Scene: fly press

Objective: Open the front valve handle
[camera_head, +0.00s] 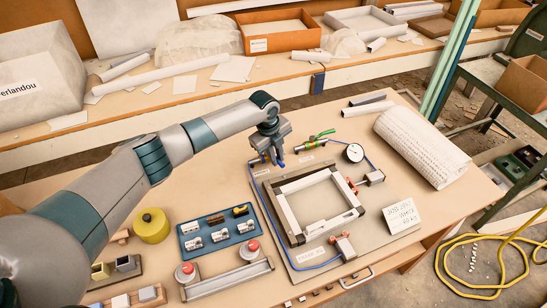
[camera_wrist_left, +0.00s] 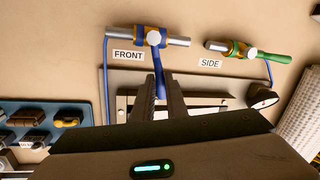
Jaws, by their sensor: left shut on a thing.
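The front valve (camera_wrist_left: 152,37) is a silver pipe with a blue and brass body beside a "FRONT" label (camera_wrist_left: 128,55) in the left wrist view. Its blue handle (camera_wrist_left: 158,75) stands out across the pipe, toward my gripper. My left gripper (camera_wrist_left: 157,84) has its two dark fingers on either side of the handle and is shut on it. In the head view my left gripper (camera_head: 272,160) points down at the back left of the press frame and hides most of the front valve. My right gripper is not in view.
The side valve (camera_wrist_left: 232,48) with its green handle (camera_wrist_left: 277,57) lies to the right, near a gauge (camera_head: 354,152). The metal frame (camera_head: 292,215) is in front. A blue tray (camera_head: 195,229) of fittings and a yellow round object (camera_head: 152,226) stand to the left.

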